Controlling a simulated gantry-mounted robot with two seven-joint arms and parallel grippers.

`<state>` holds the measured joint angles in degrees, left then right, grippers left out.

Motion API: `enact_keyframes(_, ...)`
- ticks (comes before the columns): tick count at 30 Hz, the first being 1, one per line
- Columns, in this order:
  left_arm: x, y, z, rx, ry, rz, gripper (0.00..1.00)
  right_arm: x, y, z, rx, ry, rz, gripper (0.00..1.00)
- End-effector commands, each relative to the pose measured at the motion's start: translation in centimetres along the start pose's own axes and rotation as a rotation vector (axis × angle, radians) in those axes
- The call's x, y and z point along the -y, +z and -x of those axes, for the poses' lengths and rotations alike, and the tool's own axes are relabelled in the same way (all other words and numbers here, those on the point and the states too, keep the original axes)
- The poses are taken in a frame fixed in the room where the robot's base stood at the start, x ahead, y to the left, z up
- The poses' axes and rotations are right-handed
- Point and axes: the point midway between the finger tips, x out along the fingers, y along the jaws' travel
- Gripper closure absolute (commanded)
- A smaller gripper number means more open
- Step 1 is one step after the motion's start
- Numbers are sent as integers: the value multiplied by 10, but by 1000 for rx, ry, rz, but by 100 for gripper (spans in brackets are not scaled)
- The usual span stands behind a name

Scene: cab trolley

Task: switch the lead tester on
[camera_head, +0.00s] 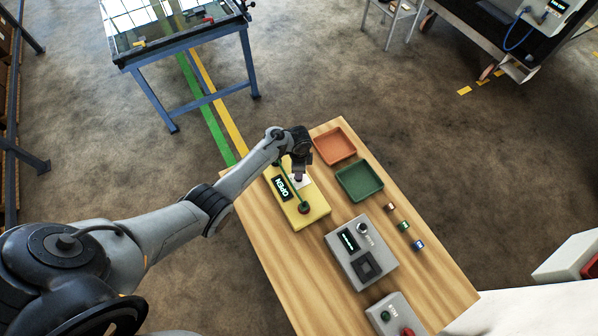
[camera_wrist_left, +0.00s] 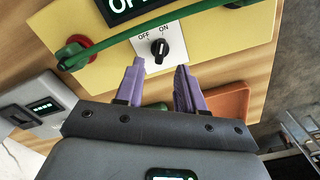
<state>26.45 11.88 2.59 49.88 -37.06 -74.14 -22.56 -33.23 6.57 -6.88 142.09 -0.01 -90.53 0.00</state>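The lead tester is a yellow box (camera_head: 318,203) on the wooden table, with a lit display (camera_head: 281,187) reading OPEN. A green lead (camera_head: 289,182) lies across it, ending at a red socket (camera_head: 304,208). In the left wrist view the tester (camera_wrist_left: 225,45) shows a black rotary knob (camera_wrist_left: 159,48) between the words OFF and ON. The knob's white mark is too small to read surely. My left gripper (camera_wrist_left: 156,68) has purple fingers, open and apart, just short of the knob with nothing between them. In the head view my left gripper (camera_head: 298,175) hides the knob area. My right gripper is not in view.
An orange tray (camera_head: 335,146) and a green tray (camera_head: 359,182) lie right of the tester. A grey device (camera_head: 361,250) with a screen and several small blocks (camera_head: 404,227) stand nearer. Another grey box (camera_head: 395,315) is at the near end. The table's left strip is bare.

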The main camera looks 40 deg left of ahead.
Motion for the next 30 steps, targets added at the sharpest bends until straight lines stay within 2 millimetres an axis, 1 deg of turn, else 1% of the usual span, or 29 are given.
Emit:
enact_keyframes(1,0,0,12,-2,-2,-1,62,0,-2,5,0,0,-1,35)
enact_keyframes(6,0,0,38,-1,-2,-1,62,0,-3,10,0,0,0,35)
enact_keyframes(12,0,0,55,0,0,0,62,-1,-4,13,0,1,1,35)
enact_keyframes(17,0,0,60,1,0,-1,62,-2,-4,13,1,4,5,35)
enact_keyframes(30,-2,2,57,4,4,-1,62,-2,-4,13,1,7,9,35)
